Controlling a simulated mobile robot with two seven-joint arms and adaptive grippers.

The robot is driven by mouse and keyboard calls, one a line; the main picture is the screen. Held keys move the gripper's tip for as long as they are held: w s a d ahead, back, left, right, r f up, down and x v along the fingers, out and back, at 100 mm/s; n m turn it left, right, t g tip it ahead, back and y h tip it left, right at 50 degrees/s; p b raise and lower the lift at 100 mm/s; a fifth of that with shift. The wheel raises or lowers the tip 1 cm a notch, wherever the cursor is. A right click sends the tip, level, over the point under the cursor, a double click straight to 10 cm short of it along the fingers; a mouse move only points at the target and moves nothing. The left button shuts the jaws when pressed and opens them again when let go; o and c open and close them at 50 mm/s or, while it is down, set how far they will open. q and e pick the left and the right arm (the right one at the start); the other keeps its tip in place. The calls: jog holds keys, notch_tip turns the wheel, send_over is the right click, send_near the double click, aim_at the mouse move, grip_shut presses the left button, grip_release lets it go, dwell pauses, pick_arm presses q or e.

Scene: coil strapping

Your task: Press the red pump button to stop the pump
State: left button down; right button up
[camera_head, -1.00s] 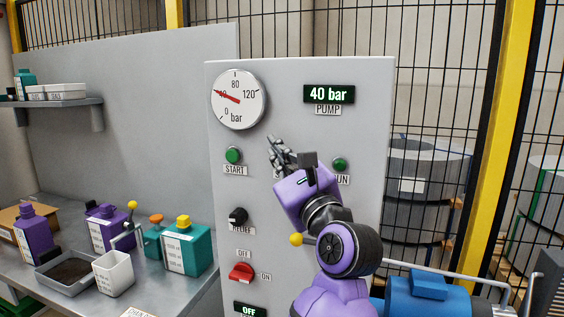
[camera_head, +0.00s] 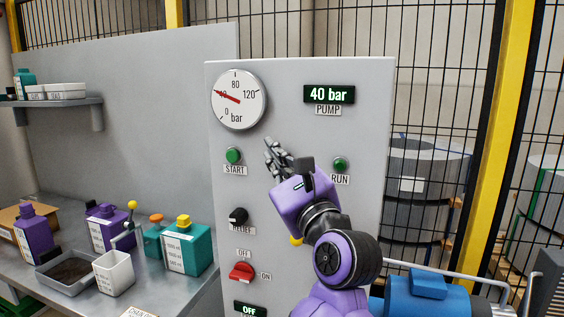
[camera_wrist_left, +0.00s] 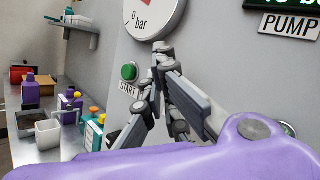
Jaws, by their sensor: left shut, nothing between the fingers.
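The grey control panel (camera_head: 290,80) fills the middle of the head view. My left gripper (camera_head: 270,148) is in front of it, between the green START button (camera_head: 233,155) and the green RUN lamp (camera_head: 340,164). It is shut and empty, fingers pointing up and left. No red pump button shows; the panel spot behind my gripper and wrist is hidden. In the left wrist view my left gripper (camera_wrist_left: 162,55) is close to the panel, right of the START button (camera_wrist_left: 129,72); I cannot tell whether it touches. The pump display (camera_head: 329,94) reads 40 bar. My right gripper is not in view.
A round gauge (camera_head: 239,99) is above START. A black RELIEF knob (camera_head: 238,216) and a red OFF/ON switch (camera_head: 242,272) sit lower on the panel. A bench with bottles (camera_head: 187,246) stands at left. Wire fencing and coils (camera_head: 425,185) are at right.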

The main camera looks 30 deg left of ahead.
pick_arm(q)
jog(key=s, duration=0.2)
jog(key=s+d, duration=0.1)
jog(key=s, duration=0.2)
jog(key=shift+d, duration=0.1)
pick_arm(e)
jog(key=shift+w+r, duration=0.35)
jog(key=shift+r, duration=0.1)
pick_arm(q)
jog(key=shift+w, duration=0.1)
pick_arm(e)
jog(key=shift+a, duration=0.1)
